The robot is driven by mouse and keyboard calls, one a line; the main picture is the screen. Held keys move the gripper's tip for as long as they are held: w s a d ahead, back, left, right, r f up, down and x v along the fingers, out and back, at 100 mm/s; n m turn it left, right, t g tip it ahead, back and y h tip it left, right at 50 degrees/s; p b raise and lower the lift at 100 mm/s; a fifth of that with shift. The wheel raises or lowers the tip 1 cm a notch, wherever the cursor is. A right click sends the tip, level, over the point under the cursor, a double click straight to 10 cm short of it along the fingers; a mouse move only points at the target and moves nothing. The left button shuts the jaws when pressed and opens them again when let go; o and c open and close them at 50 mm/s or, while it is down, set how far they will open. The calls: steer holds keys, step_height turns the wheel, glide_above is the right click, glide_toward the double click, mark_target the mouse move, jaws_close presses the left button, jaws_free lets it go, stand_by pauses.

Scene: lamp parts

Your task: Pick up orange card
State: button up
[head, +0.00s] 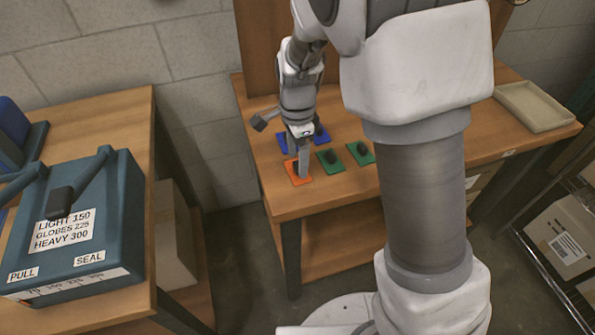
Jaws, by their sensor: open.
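The orange card (293,178) lies flat near the left front corner of the wooden workbench (340,195). My gripper (303,175) points down over it, and its fingers hide the middle of the card. I cannot tell whether the fingertips touch the card. The gap between the fingers is hard to see from here, and nothing shows held in them.
Green cards (331,161) with dark knobs lie just right of the orange card. Blue cards (321,134) lie behind, partly hidden by my arm. A beige tray (534,107) stands at the bench's right. A blue heat sealer (75,225) sits on the left table.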

steer(key=shift+f, duration=0.6)
jaws_close()
steer(key=shift+r, duration=0.1)
steer(key=shift+r, duration=0.55)
steer(key=r, duration=0.2)
steer(key=d+r+p, duration=0.1)
steer(key=shift+r, duration=0.35)
steer(key=s+d+r+p, duration=0.1)
steer(key=s+d+r, duration=0.1)
steer(key=d+r, duration=0.4)
steer(key=d, duration=0.4)
steer(key=shift+d+p, duration=0.25)
steer(key=shift+p, duration=0.15)
